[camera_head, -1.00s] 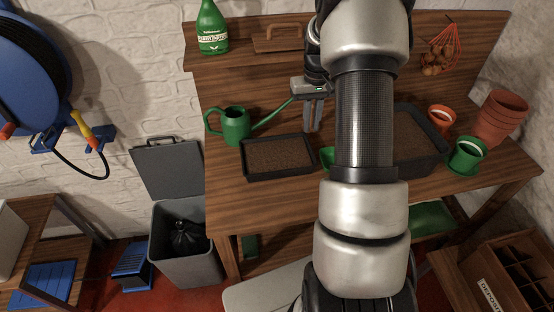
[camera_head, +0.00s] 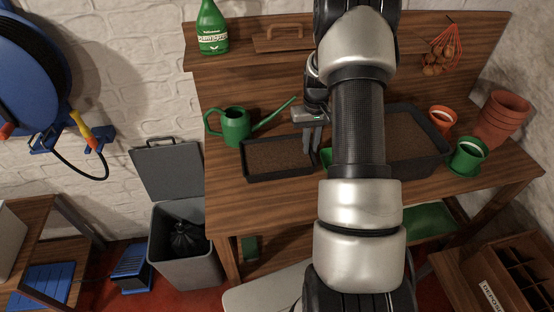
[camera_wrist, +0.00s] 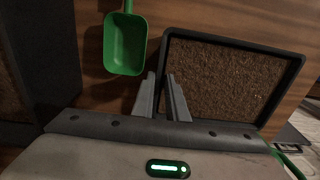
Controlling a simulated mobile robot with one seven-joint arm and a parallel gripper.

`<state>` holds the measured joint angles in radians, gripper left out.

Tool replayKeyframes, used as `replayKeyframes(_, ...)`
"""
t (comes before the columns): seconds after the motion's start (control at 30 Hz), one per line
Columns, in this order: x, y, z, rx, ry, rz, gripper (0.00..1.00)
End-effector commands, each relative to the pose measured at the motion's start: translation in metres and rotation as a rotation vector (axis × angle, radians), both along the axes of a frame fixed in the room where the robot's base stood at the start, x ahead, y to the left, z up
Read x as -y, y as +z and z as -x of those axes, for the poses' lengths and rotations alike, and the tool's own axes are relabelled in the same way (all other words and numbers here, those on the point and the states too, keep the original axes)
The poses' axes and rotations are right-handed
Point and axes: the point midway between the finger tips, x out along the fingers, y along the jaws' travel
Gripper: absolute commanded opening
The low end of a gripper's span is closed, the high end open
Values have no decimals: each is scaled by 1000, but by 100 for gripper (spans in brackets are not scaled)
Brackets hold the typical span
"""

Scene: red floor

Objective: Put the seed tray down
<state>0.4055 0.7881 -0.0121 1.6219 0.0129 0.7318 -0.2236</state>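The seed tray (camera_head: 247,177), black and filled with brown soil, appears to rest flat on the wooden bench; it also shows in the wrist view (camera_wrist: 232,37). My gripper (camera_head: 312,145) points down at the tray's right edge in the head view. In the wrist view my gripper (camera_wrist: 161,76) has its two fingers slightly apart, with a gap between them, one on each side of the tray's near side rim. Whether the fingers touch the rim is unclear. My arm hides part of the bench behind it.
A green scoop (camera_wrist: 125,45) lies close beside the tray. A green watering can (camera_head: 236,126) stands behind it. The front bench strip is clear.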

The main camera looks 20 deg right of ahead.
Motion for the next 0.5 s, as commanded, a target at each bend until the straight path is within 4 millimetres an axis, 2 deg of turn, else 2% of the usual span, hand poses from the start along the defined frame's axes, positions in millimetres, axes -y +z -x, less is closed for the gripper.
replayKeyframes(0.03, 0, 0, 0, 0, 0, 0, 6)
replayKeyframes(0.07, 0, 0, 0, 0, 0, 0, 1)
replayKeyframes(0.1, 0, 0, 0, 0, 0, 0, 0)
replayKeyframes(0.5, 0, 5, -1, 2, 0, 1, 0)
